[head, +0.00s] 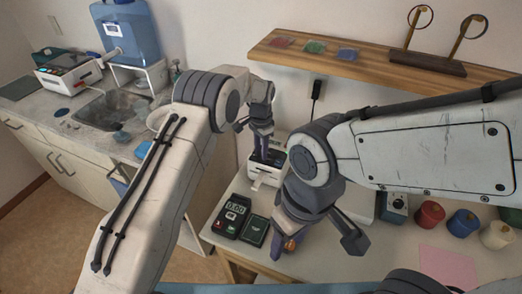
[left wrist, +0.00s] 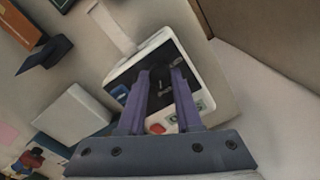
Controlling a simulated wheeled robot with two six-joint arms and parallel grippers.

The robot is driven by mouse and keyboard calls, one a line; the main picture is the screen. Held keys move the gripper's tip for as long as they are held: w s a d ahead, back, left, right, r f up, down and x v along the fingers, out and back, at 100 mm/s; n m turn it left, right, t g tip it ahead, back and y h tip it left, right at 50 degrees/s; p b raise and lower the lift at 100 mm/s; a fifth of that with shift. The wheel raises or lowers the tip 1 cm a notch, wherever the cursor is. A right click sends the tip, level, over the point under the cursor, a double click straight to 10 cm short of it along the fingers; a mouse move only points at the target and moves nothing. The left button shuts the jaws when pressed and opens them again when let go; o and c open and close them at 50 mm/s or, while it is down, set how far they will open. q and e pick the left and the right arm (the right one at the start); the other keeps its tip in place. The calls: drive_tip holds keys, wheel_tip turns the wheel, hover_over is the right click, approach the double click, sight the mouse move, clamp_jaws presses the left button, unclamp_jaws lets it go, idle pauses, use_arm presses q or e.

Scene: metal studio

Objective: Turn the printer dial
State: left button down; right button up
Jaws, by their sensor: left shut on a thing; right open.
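The printer (head: 265,176) is a small white device with a dark top panel, standing at the back left of the worktable. It fills the middle of the left wrist view (left wrist: 203,82), with red, blue and green marks on its panel. My left gripper (head: 262,148) points down onto this panel. In the left wrist view its two purple fingers (left wrist: 160,72) are shut on the dial, which is mostly hidden; a small grey part shows between the tips. My right gripper (head: 316,238) is open and empty above the table's front, in front of the printer.
A meter reading 0.00 (head: 232,214) and a dark box (head: 255,231) lie left of my right gripper. Red, blue and cream jars (head: 430,214) stand at the right, near a pink sheet (head: 447,266). A wooden shelf (head: 370,66) hangs above. Another white device (head: 68,72) stands by the sink.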

use_arm(q)
drive_tip(key=c, duration=0.6)
unclamp_jaws()
drive_tip(key=shift+r, duration=0.1)
